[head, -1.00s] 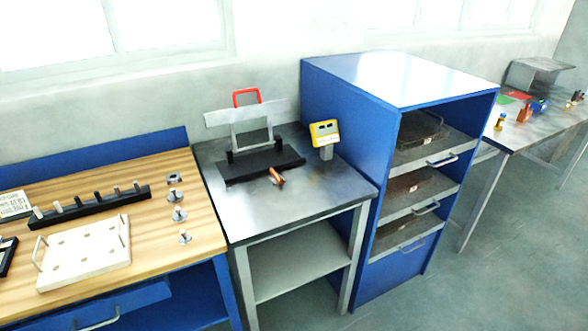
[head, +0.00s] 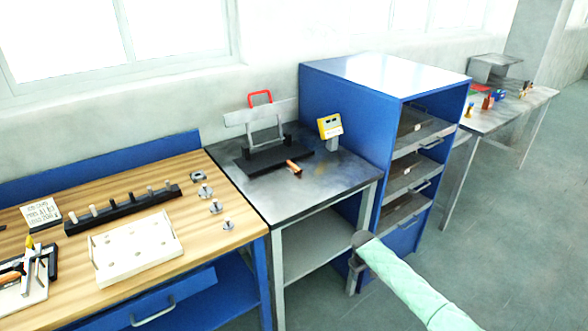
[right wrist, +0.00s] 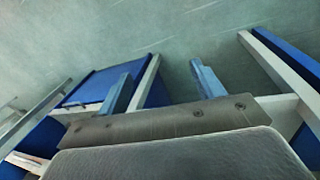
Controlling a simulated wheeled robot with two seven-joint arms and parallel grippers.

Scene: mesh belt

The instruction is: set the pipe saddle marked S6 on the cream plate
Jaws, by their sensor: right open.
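The cream plate (head: 165,246) lies on the wooden bench, a pale board with holes and raised ends. Several small metal parts stand along the bench's right side; the front one (head: 228,225) and one behind it (head: 215,206) have upright stems. They may be pipe saddles, but no S6 mark is readable. My right gripper (head: 354,274) is in front of the steel table, well right of the plate, empty. In the right wrist view its two blue fingers stand apart (right wrist: 160,84), open over the floor. My left gripper is not in view.
The steel table (head: 270,200) holds a black press and yellow device. A blue cabinet (head: 345,110) stands right of it.

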